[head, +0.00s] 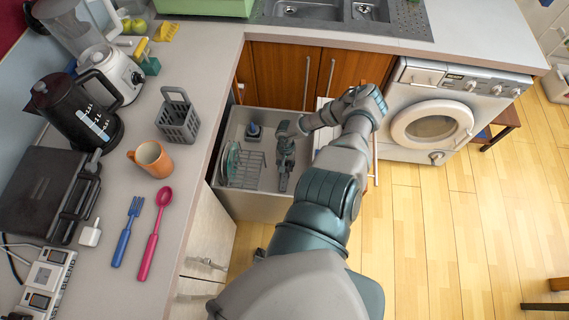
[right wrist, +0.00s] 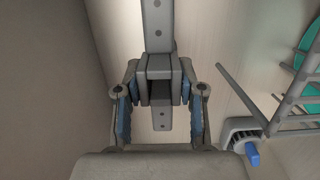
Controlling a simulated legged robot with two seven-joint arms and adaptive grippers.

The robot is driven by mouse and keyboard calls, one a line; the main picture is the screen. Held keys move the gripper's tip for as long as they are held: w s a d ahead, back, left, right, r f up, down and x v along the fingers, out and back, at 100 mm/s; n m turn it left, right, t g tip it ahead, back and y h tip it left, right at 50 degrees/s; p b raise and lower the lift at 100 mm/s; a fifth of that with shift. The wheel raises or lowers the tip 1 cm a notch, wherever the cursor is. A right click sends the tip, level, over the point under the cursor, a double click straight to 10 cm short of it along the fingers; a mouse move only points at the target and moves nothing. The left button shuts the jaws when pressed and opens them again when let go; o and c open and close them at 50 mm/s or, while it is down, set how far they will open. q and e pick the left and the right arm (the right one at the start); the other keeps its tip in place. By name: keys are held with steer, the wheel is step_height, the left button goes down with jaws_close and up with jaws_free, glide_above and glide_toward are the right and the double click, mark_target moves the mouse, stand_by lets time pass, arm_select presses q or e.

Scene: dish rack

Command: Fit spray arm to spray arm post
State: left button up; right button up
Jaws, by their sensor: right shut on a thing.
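My right gripper (head: 287,146) reaches into the open drawer tub (head: 228,203) from the right. In the right wrist view, my right gripper (right wrist: 160,92) is shut on the spray arm (right wrist: 158,25), a long flat grey bar with small holes. The bar extends beyond both sides of the fingers. The spray arm also shows in the head view (head: 283,182), above the tub floor. A grey round fitting with a blue stub (right wrist: 252,153), possibly the spray arm post, stands right of the gripper, apart from the bar. A dark blue piece (head: 253,130) shows in the tub. My left gripper is out of view.
A wire rack (head: 247,168) with plates (head: 232,160) stands in the tub's left part, close to the gripper. The tub walls surround the gripper. The counter holds a grey basket (head: 178,120), an orange mug (head: 151,159) and a kettle (head: 85,115). A washing machine (head: 431,122) stands right.

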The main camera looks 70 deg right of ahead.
steer(key=shift+d+f, duration=0.15)
steer(key=shift+f, duration=0.05)
steer(key=shift+a+r, duration=0.25)
steer(key=shift+a, duration=0.15)
steer(key=shift+d, duration=0.1)
steer(key=shift+a+f+b, duration=0.2)
steer(key=shift+f+b, duration=0.1)
steer(key=shift+f, duration=0.05)
steer(key=shift+d+f+b, duration=0.1)
steer(key=shift+f+b, duration=0.4)
steer(key=shift+f, duration=0.2)
steer(key=shift+f+b, duration=0.8)
steer(key=shift+f, duration=0.15)
steer(key=shift+f, duration=0.3)
stand_by(0.3)
